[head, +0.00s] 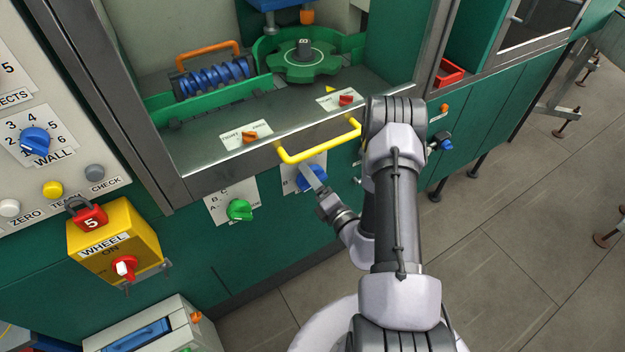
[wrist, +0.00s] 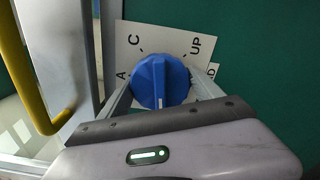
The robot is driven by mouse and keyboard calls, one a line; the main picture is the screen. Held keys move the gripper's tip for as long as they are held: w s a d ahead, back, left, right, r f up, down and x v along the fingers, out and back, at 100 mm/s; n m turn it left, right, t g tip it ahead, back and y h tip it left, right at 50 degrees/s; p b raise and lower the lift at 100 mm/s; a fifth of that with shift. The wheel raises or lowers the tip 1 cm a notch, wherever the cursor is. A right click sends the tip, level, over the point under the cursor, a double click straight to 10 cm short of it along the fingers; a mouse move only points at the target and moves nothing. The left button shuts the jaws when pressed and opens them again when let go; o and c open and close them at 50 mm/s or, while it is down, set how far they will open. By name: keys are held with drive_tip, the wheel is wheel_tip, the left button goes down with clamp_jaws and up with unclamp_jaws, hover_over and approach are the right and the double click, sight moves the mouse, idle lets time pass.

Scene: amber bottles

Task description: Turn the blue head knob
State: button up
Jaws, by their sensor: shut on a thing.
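The blue knob (head: 306,184) sits on the green front panel below the yellow bar handle. In the wrist view the blue knob (wrist: 160,80) is large and central on a white plate (wrist: 180,40) with the marks A, C, D and UP. Its white pointer line faces the bottom of that picture. My gripper (head: 314,180) is at the knob, and its fingers lie on either side of it. In the wrist view my gripper (wrist: 162,90) is shut on the knob. Part of the plate is hidden behind the knob and fingers.
The yellow bar handle (head: 318,146) runs just above the knob and shows close on the left in the wrist view (wrist: 22,70). A green knob (head: 239,210) is to the left. A yellow WHEEL box (head: 118,240) juts out further left. Open floor (head: 500,220) lies right.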

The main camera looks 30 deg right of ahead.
drive_tip(key=shift+r+n, duration=0.1)
drive_tip(key=shift+n, duration=0.4)
drive_tip(key=o, duration=1.4)
